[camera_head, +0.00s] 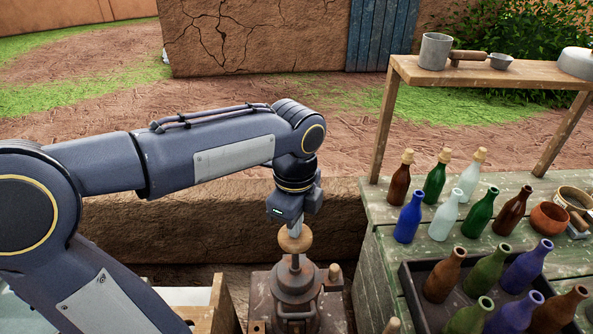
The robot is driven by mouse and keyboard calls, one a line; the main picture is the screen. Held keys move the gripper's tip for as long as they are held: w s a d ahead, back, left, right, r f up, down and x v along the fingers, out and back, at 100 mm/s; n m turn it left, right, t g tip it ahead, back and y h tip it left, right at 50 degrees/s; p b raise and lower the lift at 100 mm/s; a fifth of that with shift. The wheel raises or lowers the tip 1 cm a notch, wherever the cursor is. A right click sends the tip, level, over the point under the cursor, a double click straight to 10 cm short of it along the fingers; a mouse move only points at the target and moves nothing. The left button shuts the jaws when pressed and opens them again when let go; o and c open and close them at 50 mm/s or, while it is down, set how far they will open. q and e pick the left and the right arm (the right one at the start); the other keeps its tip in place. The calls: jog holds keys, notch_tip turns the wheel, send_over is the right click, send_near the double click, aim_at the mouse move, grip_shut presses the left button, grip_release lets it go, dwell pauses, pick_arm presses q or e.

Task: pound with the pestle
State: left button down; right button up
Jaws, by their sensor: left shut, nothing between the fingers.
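The pestle (295,239) stands upright at the bottom centre, with a round wooden knob on top and a thin shaft below it. Its lower end is hidden inside a dark metal mortar-like vessel (296,287), which sits on a brown block. My left gripper (294,228) points straight down over the knob. Its fingers are shut with nothing between them, and the tips are at the top of the knob. I cannot tell whether they touch it. My right gripper is not in view.
A green wooden table (386,212) at the right holds several coloured bottles, an orange bowl (549,217) and a dark crate (413,292) of bottles. A raised wooden shelf (450,75) carries a metal mug (435,51). A low mud wall (180,230) runs behind the vessel.

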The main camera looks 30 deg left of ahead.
pick_arm(q)
notch_tip(320, 180, up, 13)
jog(key=p, duration=1)
jog(key=shift+r+p, duration=0.15)
jog(key=shift+p, duration=0.15)
jog(key=shift+r, duration=0.1)
jog(key=shift+r, duration=2.45)
